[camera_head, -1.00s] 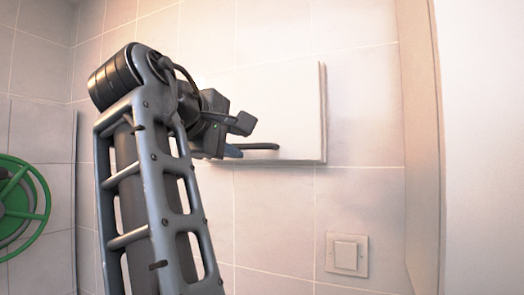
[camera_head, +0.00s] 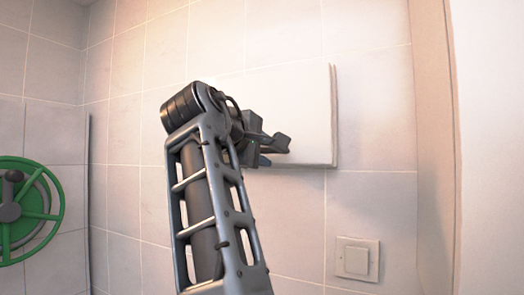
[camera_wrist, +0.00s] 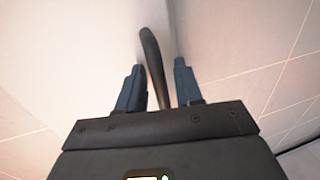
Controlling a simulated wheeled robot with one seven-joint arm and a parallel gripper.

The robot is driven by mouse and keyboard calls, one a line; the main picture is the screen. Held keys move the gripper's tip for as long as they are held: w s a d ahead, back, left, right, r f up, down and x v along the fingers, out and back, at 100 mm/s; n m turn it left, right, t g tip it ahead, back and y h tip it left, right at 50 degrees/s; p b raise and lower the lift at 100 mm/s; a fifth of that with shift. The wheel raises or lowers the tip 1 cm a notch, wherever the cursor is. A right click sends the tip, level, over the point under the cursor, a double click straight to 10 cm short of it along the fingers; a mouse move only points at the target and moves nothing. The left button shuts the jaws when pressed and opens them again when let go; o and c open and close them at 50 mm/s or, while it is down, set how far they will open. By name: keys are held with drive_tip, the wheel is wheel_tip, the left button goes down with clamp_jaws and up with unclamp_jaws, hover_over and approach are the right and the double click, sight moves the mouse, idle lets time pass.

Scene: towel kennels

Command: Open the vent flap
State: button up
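The vent flap (camera_head: 312,105) is a white panel on the tiled wall, with its right and bottom edges showing. It looks flat against the wall, and my arm covers its left part. In the wrist view, a dark curved handle (camera_wrist: 153,62) stands on the pale flap surface (camera_wrist: 90,40). My gripper (camera_head: 278,148) is at the flap's lower part. In the wrist view, the two blue fingers of my gripper (camera_wrist: 160,80) are apart, with the handle between them. The handle lies closer to the left finger, and a gap shows on the right.
A light switch (camera_head: 357,258) is on the wall below and right of the flap. A green handwheel (camera_head: 52,215) is at the far left. A door frame (camera_head: 432,150) runs down the right side.

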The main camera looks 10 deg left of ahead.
clamp_jaws()
idle(0.5)
